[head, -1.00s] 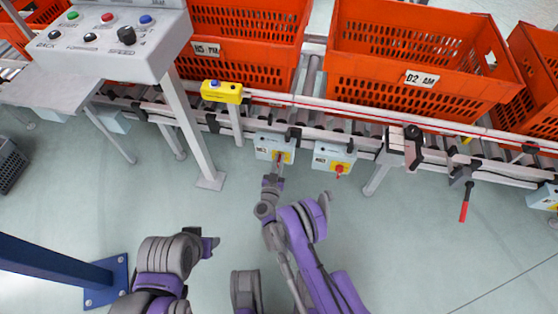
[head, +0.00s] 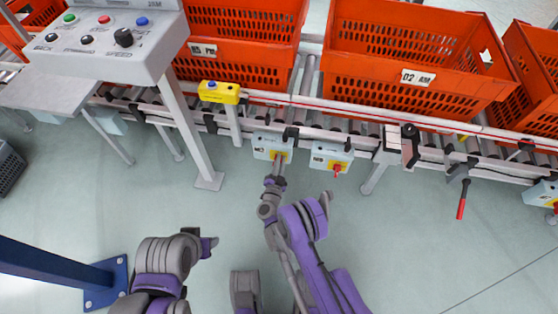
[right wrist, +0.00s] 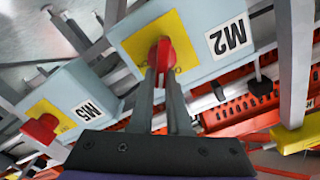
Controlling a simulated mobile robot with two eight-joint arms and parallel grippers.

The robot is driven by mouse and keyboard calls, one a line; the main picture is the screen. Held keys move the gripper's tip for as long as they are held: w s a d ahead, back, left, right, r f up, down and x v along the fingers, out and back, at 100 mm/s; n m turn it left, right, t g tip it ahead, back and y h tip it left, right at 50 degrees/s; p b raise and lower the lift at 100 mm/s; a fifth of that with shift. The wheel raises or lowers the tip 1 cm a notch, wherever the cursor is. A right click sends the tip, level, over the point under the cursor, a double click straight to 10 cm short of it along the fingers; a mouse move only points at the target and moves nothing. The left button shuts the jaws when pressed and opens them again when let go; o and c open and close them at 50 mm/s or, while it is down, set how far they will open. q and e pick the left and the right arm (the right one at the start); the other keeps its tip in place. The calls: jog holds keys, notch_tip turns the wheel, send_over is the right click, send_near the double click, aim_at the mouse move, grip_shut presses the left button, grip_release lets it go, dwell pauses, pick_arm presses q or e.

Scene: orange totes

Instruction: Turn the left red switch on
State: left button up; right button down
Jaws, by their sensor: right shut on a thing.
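The left red switch (right wrist: 161,54) sits on a yellow plate on a light blue-grey box labelled M2, seen close up in the right wrist view. In the head view this is the left box (head: 265,145) under the conveyor rail. My right gripper (right wrist: 162,72) is shut on the red switch, one finger on each side of it. In the head view the right gripper (head: 280,160) reaches up to the box's front and covers its switch.
A second box with a red switch (head: 337,168) is close on the right. A yellow box (head: 219,93) with a blue button is mounted on the rail above left. Orange totes (head: 405,95) stand on the conveyor. A grey leg (head: 195,135) stands left; open floor lies in front.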

jog(key=m, duration=0.2)
jog(key=f+m, duration=0.1)
jog(key=m, duration=0.2)
jog(key=shift+s+d+m, duration=0.1)
jog(key=shift+d+m, duration=0.1)
jog(key=shift+m, duration=0.1)
jog(key=m, duration=0.2)
jog(key=f+m, duration=0.1)
jog(key=m, duration=0.2)
dwell(0.4)
jog(key=c, duration=0.9)
grip_release()
jog(key=shift+a, duration=0.1)
jog(key=shift+m, duration=0.3)
jog(key=shift+d, duration=0.25)
